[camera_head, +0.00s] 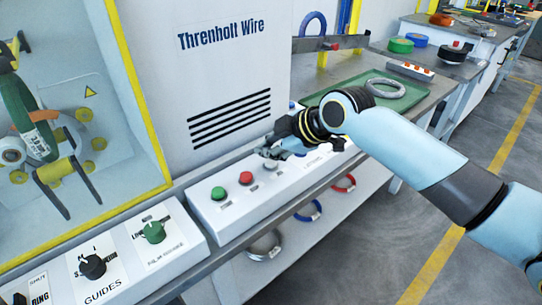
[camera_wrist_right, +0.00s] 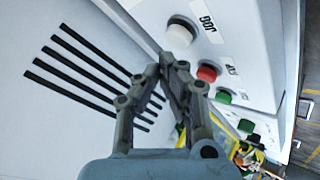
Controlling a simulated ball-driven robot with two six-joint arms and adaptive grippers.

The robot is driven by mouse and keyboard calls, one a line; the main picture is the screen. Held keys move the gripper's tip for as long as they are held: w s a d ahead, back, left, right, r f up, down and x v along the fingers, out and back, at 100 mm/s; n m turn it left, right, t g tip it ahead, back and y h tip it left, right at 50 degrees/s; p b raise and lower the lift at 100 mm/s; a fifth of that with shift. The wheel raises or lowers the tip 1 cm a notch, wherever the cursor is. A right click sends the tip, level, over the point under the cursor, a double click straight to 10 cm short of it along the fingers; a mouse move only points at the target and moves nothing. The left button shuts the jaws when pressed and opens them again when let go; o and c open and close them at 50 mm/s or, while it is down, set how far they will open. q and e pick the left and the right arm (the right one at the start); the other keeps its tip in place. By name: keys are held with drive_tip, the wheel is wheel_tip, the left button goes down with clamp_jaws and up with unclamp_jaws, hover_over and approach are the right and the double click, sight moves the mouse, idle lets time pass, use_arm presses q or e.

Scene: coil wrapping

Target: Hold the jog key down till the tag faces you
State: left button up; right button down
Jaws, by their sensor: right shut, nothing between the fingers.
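A green coil (camera_head: 22,115) hangs inside the yellow-edged machine cabinet at the left of the head view. A white printed tag (camera_head: 38,146) on its lower right side shows its printed face towards the head camera. The jog key, a pale round button beside the JOG label, shows in the right wrist view (camera_wrist_right: 180,32). In the head view the key (camera_head: 270,164) is just below my right fingertips. My right gripper (camera_head: 267,152) is shut and empty, near the key; contact cannot be told. It also shows in the right wrist view (camera_wrist_right: 173,62). My left gripper is not in view.
A red button (camera_head: 246,178) and a green button (camera_head: 218,193) sit left of the jog key on the sloped panel. Black and green knobs (camera_head: 153,232) stand on the nearer panel. The vented cabinet wall (camera_head: 228,80) rises close behind. A green tray (camera_head: 352,88) holds a grey coil (camera_head: 412,90).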

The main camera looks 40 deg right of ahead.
sight(269, 163)
idle(0.3)
wheel_tip(269, 163, up, 5)
drive_tip(key=p, duration=0.4)
drive_tip(key=shift+r+p, duration=0.1)
drive_tip(key=shift+p, duration=0.3)
